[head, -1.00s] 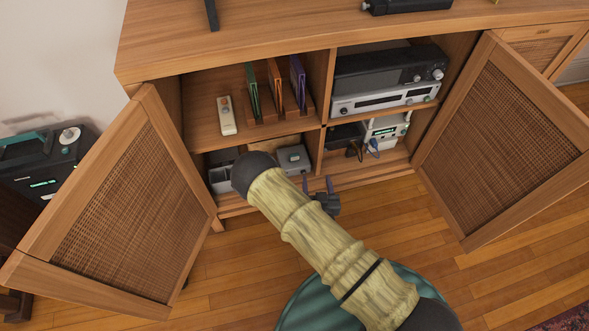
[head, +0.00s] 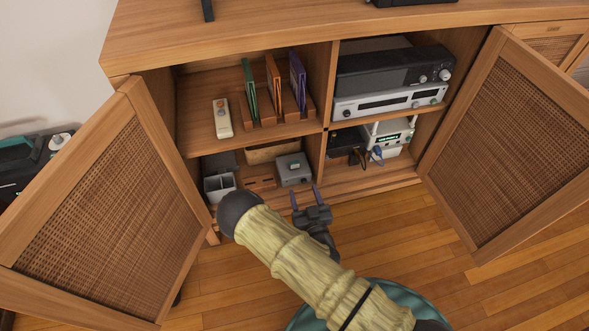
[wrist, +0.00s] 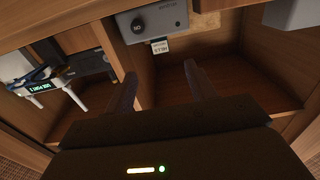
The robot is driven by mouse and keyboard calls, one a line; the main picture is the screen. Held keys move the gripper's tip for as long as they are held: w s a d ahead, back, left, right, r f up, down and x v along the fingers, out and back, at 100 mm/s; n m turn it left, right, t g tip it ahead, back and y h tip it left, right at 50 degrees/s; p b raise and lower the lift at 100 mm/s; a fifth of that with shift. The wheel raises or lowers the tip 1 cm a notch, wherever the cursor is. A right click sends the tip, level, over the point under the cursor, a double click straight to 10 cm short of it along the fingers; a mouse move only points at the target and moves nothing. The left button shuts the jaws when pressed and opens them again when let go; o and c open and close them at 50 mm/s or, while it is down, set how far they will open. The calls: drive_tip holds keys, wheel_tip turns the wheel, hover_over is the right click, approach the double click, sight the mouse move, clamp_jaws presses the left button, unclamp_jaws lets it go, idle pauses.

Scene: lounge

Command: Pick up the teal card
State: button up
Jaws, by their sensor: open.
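The only flat thing close to teal is a green upright card-like piece (head: 250,88) in the head view. It stands in a slot of a wooden rack (head: 268,122) on the upper left shelf, left of an orange piece (head: 274,84) and a purple one (head: 297,80). My gripper (head: 305,192) is open and empty, low in front of the lower left compartment, below and apart from the rack. In the wrist view, my open fingers (wrist: 160,72) point into the lower compartments. No teal card shows in the wrist view.
A grey box (head: 293,169) and a divided bin (head: 219,186) stand in the lower left compartment. A white remote (head: 221,118) lies left of the rack. Open woven doors flank the cabinet (head: 108,200) (head: 505,150). A white device with cables (head: 388,135) is lower right.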

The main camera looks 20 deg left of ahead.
sight(295, 167)
drive_tip(key=b+x, duration=0.3)
drive_tip(key=x, duration=0.3)
drive_tip(key=shift+w+a+f, duration=0.15)
drive_tip(key=shift+w+a, duration=0.1)
drive_tip(key=shift+w, duration=0.2)
drive_tip(key=shift+a, duration=0.1)
drive_tip(key=shift+w+a+b, duration=0.15)
drive_tip(key=shift+w+b, duration=0.1)
drive_tip(key=shift+b, duration=0.2)
drive_tip(key=b+x, duration=0.1)
drive_tip(key=x, duration=0.1)
drive_tip(key=b+x, duration=0.1)
drive_tip(key=b, duration=0.1)
drive_tip(key=shift+w+a+f, duration=0.2)
drive_tip(key=shift+w+f, duration=0.05)
drive_tip(key=shift+w, duration=0.1)
drive_tip(key=shift+w+a+r, duration=0.15)
drive_tip(key=shift+w+a, duration=0.05)
drive_tip(key=shift+w, duration=0.15)
drive_tip(key=c, duration=1)
